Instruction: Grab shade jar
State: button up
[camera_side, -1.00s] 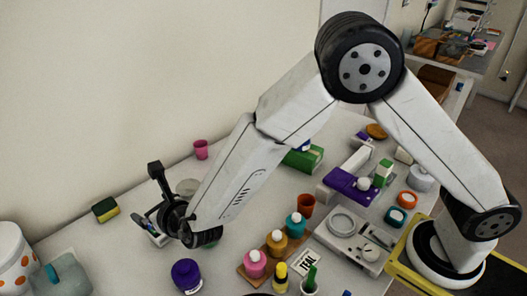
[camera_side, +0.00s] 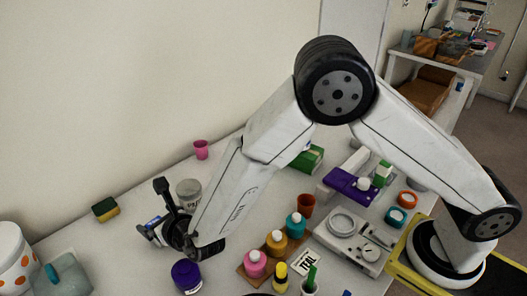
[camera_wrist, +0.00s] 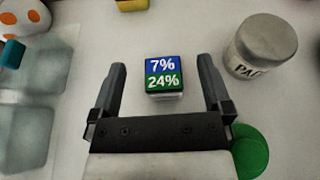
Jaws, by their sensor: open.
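Several jars are in view, and I cannot tell which one is the shade jar. A grey-lidded jar with a partly readable "PA" label (camera_wrist: 262,48) stands right of my gripper (camera_wrist: 162,72) in the wrist view; it also shows behind the gripper in the side view (camera_side: 189,193). A purple jar (camera_side: 186,276) stands in front of the gripper. My gripper is open and empty, also seen in the side view (camera_side: 155,210). A small block marked 7% on blue and 24% on green (camera_wrist: 163,76) appears between the fingers, apart from them. A green round lid (camera_wrist: 250,150) shows beside the right finger.
Pink, amber and teal bottles (camera_side: 296,225) stand on a wooden holder. A "TEAL" card (camera_side: 305,263) lies beside a scale (camera_side: 346,226). A sponge (camera_side: 106,209), a dotted pot (camera_side: 12,250) and a clear container (camera_wrist: 40,95) are at the left. A pink cup (camera_side: 201,149) stands behind.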

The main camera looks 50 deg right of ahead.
jog(key=shift+f, duration=1.7)
jog(key=shift+x, duration=0.95)
jog(key=shift+w, duration=0.55)
jog(key=c, duration=1.3)
jog(key=shift+c, duration=0.2)
jog(key=shift+r, duration=0.1)
